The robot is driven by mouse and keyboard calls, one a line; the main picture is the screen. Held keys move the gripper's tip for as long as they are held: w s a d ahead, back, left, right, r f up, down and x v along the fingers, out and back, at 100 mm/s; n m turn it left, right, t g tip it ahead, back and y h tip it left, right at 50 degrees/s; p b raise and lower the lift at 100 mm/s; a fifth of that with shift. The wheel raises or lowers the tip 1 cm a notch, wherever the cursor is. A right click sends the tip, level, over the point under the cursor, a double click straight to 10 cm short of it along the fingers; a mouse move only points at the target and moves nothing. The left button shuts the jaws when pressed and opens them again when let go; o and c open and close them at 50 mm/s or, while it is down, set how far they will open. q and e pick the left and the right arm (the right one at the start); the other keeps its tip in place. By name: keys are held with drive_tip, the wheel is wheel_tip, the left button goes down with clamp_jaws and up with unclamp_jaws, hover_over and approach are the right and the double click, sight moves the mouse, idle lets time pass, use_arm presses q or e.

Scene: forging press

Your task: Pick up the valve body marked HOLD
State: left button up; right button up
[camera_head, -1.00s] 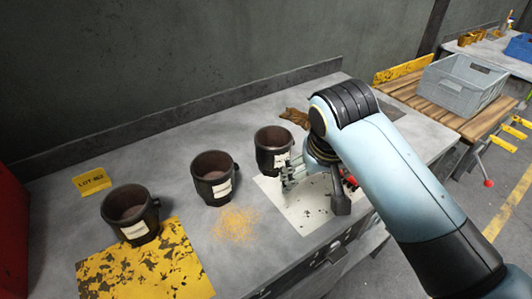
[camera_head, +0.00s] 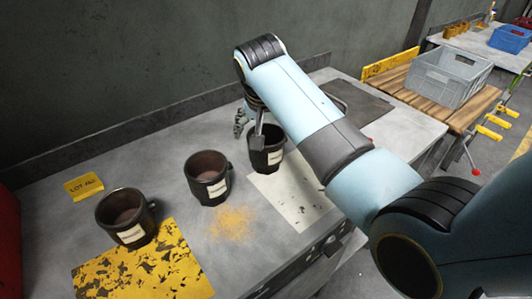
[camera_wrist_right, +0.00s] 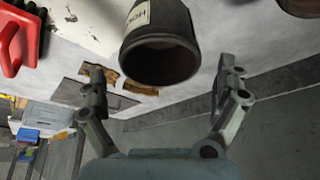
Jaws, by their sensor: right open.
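Three dark, cup-like valve bodies with white labels stand upright on the grey bench. The right one (camera_head: 266,158) stands at the edge of the pale sheet, partly behind my right arm. The middle one (camera_head: 207,180) and the left one (camera_head: 126,220) have labels too small to read in the head view. In the right wrist view a valve body (camera_wrist_right: 160,45) shows a label that seems to read HOLD, upside down and partly cut off. My right gripper (camera_wrist_right: 161,78) is open, with its fingers apart on either side of that body's rim. My left gripper is out of view.
A worn yellow patch (camera_head: 140,270) lies at the front left, beside gold grit (camera_head: 232,222). A grey crate (camera_head: 450,78) stands on slatted wood at right. Brown scraps (camera_wrist_right: 140,88) and a red-handled tool (camera_wrist_right: 10,45) show in the wrist view.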

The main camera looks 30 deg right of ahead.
drive_tip(key=x, duration=0.4)
drive_tip(key=shift+a, duration=0.1)
drive_tip(key=shift+r, duration=0.1)
drive_tip(key=shift+s, duration=0.1)
drive_tip(key=c, duration=1.4)
drive_tip(key=shift+c, duration=0.4)
drive_tip(key=shift+r, duration=0.15)
